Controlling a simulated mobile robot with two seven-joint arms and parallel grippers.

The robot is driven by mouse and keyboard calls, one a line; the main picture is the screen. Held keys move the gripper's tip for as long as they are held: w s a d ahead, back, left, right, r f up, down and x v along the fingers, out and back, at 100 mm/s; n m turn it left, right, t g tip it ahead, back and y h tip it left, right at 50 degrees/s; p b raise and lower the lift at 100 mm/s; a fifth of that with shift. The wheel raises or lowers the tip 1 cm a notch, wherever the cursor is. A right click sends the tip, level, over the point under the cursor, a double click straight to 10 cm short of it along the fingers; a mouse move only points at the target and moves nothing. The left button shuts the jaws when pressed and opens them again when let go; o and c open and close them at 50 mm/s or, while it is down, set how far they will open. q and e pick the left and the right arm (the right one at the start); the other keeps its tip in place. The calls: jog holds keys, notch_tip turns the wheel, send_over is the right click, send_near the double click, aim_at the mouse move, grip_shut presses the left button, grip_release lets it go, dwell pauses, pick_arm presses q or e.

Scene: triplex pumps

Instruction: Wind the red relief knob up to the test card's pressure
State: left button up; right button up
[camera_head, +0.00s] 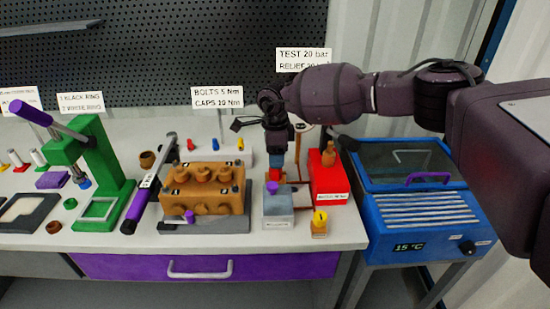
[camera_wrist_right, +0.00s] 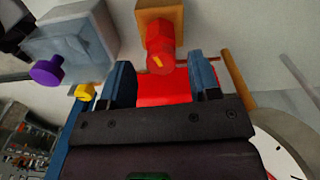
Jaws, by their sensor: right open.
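The red relief knob (camera_wrist_right: 160,45), with a yellow mark on it, stands out from an orange block (camera_wrist_right: 158,14) in the right wrist view. My right gripper (camera_wrist_right: 162,72) is open. Its two blue fingers lie to either side of the knob's line in that view, apart from it, and I cannot tell the depth. A white dial (camera_wrist_right: 288,150) is partly hidden.
A grey block with a purple knob (camera_wrist_right: 47,71) is near the fingers. The red box (camera_head: 328,183) stands close on the right, and a yellow knob (camera_head: 319,217) in front. The brown pump block (camera_head: 203,190) is left. A blue bath (camera_head: 420,215) is right.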

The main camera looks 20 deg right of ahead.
jog(key=shift+f, duration=0.65)
jog(key=shift+c, duration=0.3)
jog(key=c, duration=0.9)
